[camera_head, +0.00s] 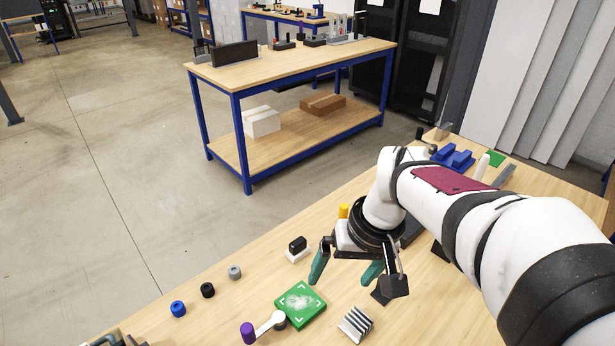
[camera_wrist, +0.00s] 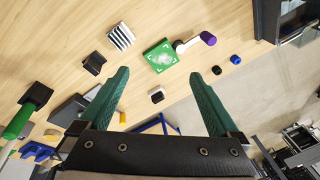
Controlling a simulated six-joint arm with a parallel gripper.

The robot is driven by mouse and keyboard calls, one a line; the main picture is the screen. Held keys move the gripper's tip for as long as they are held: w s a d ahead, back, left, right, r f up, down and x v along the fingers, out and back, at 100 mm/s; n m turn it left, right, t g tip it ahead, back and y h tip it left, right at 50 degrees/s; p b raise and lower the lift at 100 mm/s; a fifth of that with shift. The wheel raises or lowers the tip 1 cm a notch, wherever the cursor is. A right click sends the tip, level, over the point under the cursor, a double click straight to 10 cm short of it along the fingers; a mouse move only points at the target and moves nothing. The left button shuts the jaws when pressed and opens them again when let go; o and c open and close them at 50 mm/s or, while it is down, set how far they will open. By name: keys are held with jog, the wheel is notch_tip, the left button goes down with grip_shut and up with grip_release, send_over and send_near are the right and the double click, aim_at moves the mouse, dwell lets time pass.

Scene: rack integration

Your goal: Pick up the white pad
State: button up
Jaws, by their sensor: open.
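A small block with a white base and black top (camera_head: 297,250) sits on the wooden table, left of my gripper in the head view. It also shows in the wrist view (camera_wrist: 157,96), between my fingers. A green square board (camera_head: 314,311) with white corner marks carries a whitish patch (camera_head: 299,299). It shows in the wrist view (camera_wrist: 152,62) beyond the fingertips. I cannot tell for certain which of these is the white pad. My gripper (camera_head: 339,283) has its green fingers spread wide, with nothing between them. It is above the table, apart from both things.
A white tool with a purple end (camera_head: 248,332) lies against the green board. A striped finned block (camera_head: 356,324) is to its right. Blue parts (camera_head: 452,157) lie farther right.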

jog(key=w+a+f+n, duration=0.2)
jog(key=w+n, duration=0.1)
jog(key=w, duration=0.6)
jog(key=n+t, duration=0.2)
jog(key=n, duration=0.2)
send_near(298, 242)
jog(key=shift+n+y, duration=0.3)
jog(key=shift+y, duration=0.1)
jog(key=x, duration=1)
jog(key=shift+w+d+f, duration=0.1)
jog(key=shift+d+f, duration=0.2)
jog(key=c, duration=1.2)
